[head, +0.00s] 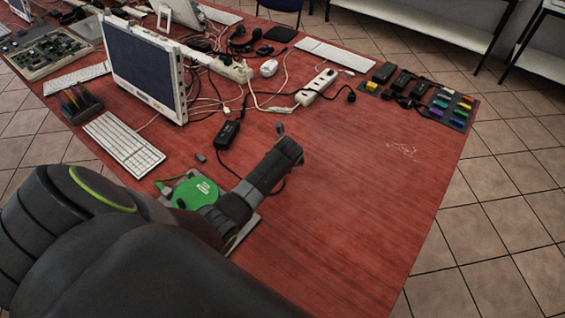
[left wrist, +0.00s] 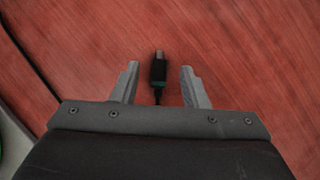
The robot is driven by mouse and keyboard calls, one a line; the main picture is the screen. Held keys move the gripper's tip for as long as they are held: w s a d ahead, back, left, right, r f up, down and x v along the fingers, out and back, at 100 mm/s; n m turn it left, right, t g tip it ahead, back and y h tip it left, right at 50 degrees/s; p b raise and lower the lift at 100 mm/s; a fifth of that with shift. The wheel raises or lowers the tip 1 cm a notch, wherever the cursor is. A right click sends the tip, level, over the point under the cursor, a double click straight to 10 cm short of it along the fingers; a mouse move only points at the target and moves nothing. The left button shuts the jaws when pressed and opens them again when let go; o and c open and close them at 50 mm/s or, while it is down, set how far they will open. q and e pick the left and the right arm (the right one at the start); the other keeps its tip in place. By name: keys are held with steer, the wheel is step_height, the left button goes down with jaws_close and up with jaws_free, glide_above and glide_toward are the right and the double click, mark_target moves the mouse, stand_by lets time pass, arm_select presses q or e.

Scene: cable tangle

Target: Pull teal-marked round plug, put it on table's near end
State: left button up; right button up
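My left gripper (left wrist: 159,84) is open, and its two grey fingers stand apart in the left wrist view. A dark plug (left wrist: 158,69) with a greyish tip and a faint teal band lies between the fingers, with a gap on each side. Its cable runs back under the gripper body. I cannot tell how far above it the fingers are. In the head view my left gripper (head: 281,133) is over the middle of the red table (head: 350,215), and the plug is not distinguishable there. My right gripper is not in view.
A green round device (head: 192,192) on a board is partly behind my left arm. A black adapter (head: 228,134), keyboard (head: 123,144), monitor (head: 146,68) and power strip (head: 317,86) with tangled cables are farther back. The table's near right part is clear.

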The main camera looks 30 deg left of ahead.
arm_select(q)
steer(key=shift+r, duration=0.1)
steer(key=v, duration=1.7)
steer(key=shift+p, duration=0.4)
